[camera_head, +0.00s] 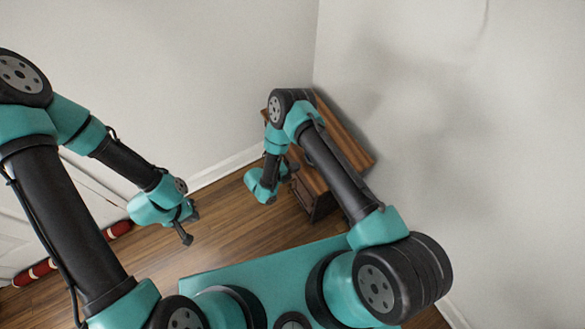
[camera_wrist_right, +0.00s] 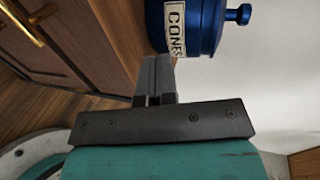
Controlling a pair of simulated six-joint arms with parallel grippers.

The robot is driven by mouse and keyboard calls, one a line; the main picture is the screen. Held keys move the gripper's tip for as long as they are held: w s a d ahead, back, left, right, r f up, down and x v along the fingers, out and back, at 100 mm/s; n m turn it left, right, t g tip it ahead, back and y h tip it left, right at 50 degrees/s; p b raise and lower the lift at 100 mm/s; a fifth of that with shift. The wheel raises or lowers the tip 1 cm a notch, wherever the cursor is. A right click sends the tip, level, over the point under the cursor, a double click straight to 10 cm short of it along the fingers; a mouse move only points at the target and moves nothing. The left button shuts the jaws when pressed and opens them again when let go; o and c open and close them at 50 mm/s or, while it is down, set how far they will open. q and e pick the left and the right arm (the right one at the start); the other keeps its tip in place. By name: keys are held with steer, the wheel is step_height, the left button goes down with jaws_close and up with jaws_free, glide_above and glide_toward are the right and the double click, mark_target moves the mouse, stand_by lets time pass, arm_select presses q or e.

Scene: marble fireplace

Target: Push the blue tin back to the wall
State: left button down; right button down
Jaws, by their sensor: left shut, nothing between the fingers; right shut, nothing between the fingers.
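The blue tin (camera_wrist_right: 212,32) is in the right wrist view, at the top. It has a white label reading "CONES" and a lid with a round knob. That picture is turned sideways, and the tin appears upright on the wooden cabinet (camera_wrist_right: 95,40). My right gripper (camera_wrist_right: 154,62) is shut and empty, its fingertips close to the tin's side near the label. I cannot tell whether they touch. In the head view the tin is hidden behind my right arm. My left gripper (camera_head: 190,226) is shut and empty, over the floor, away from the cabinet.
The wooden cabinet also shows in the head view (camera_head: 350,149), in the corner against the pale right wall (camera_head: 430,100). Its front has brass handles (camera_wrist_right: 28,24). Wooden floor (camera_head: 235,225) is clear between my arms. A red and white roll-like object (camera_head: 38,273) lies at left.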

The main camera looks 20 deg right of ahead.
stand_by(0.4)
steer(key=shift+w+d, duration=0.55)
steer(key=shift+d, duration=1.3)
steer(key=shift+w+d, duration=0.55)
steer(key=shift+d, duration=1.25)
steer(key=shift+w+d, duration=0.55)
steer(key=shift+d, duration=1.3)
steer(key=shift+w+d, duration=0.25)
steer(key=shift+d, duration=0.55)
steer(key=shift+w+d, duration=0.2)
steer(key=shift+d, duration=0.55)
steer(key=shift+w+d, duration=0.25)
steer(key=shift+d, duration=0.55)
steer(key=shift+a, duration=0.1)
steer(key=shift+s+a, duration=0.3)
steer(key=shift+a, duration=0.5)
steer(key=shift+s+a, duration=0.25)
steer(key=shift+a, duration=0.55)
steer(key=shift+a, duration=0.1)
steer(key=s+a, duration=0.3)
steer(key=a, duration=1)
steer(key=shift+s+a, duration=0.15)
steer(key=shift+s, duration=0.2)
